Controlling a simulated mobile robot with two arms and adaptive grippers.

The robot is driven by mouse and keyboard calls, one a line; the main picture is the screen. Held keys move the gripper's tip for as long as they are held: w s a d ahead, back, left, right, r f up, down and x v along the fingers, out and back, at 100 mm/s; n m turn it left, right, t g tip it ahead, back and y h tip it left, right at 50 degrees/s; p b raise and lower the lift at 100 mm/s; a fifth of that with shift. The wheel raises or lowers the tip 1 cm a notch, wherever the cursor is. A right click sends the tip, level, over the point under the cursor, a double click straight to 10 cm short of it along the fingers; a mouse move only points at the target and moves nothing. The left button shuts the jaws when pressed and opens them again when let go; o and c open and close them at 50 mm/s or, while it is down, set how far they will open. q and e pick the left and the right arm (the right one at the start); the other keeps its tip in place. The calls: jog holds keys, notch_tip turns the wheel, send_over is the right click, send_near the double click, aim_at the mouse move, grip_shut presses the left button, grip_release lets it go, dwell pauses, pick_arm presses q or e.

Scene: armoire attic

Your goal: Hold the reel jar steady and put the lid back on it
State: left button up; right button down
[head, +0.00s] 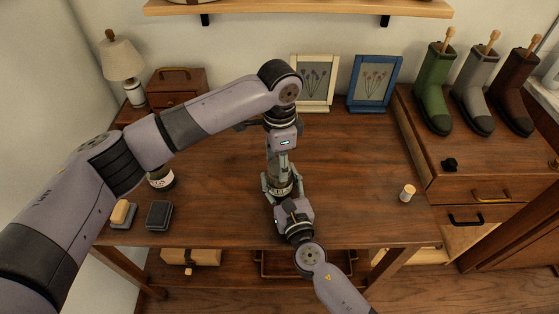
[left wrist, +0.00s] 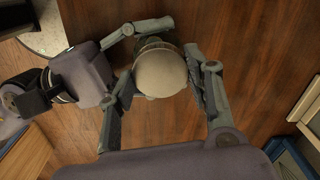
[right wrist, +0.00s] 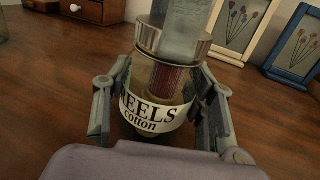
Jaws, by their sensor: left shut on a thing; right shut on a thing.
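The reel jar (right wrist: 155,105), clear with a white "REELS cotton" label and a dark red reel inside, stands upright on the table. My right gripper (head: 281,190) is shut around its lower body; its fingers flank the label in the right wrist view (right wrist: 160,110). My left gripper (head: 280,160) points down from above, shut on the pale round lid (left wrist: 160,72). The lid's wide metallic rim (right wrist: 150,36) shows at the jar's mouth in the right wrist view, partly behind a left finger. Whether it is fully seated I cannot tell.
A second labelled jar (head: 161,181), a dark box (head: 159,216) and a yellow block on a tray (head: 122,213) are at the left. A small white-topped pot (head: 407,193) is at the right. Picture frames (head: 374,84) stand behind. Table around the jar is clear.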

pick_arm(q)
jog(key=m, duration=0.6)
jog(key=o, duration=1.4)
jog(key=shift+c, duration=0.2)
notch_tip(320, 180, up, 12)
pick_arm(e)
jog(key=c, duration=0.6)
grip_release()
